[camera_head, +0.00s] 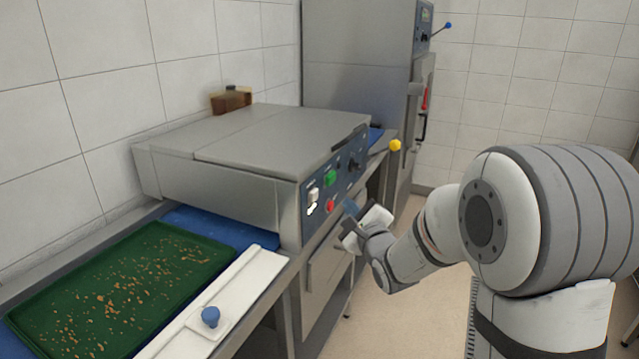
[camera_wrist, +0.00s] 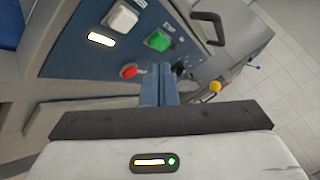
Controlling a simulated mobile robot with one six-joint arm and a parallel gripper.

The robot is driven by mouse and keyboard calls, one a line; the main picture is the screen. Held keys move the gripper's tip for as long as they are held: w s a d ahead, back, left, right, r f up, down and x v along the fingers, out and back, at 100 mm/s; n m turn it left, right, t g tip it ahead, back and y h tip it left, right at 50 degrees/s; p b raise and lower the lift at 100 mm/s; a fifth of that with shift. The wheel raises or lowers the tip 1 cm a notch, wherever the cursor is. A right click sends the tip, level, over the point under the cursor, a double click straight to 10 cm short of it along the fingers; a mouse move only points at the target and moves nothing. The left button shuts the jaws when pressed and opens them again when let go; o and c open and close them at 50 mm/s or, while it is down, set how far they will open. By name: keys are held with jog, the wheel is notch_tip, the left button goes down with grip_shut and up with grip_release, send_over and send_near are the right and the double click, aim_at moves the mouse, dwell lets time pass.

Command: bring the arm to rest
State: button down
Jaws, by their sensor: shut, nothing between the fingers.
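My gripper (camera_head: 352,213) is at the end of my arm in the head view, just in front of the oven's control panel (camera_head: 333,182). In the wrist view my gripper (camera_wrist: 158,72) shows its two blue fingers shut together with nothing between them. I cannot tell from these views how far the fingertips are from the panel.
A green tray (camera_head: 60,322) with brown crumbs lies on the blue surface at left, beside a white strip with a blue knob (camera_head: 210,317). A taller steel unit (camera_head: 352,60) stands behind the oven. A yellow ball (camera_head: 395,145) sticks out right of the panel. Floor at right is clear.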

jog(key=s+d+n+g+h+p, duration=0.4)
jog(key=s+d+n+g+h, duration=0.3)
jog(key=s+d+n, duration=0.4)
jog(key=s+d+n+g+p, duration=0.2)
jog(key=s+n+g, duration=0.5)
jog(key=s, duration=1.5)
jog(key=d+n, duration=0.1)
jog(key=n, duration=0.2)
jog(key=shift+d+r+h+p, duration=0.2)
jog(key=shift+d+h+p, duration=0.1)
jog(key=shift+d+p, duration=0.05)
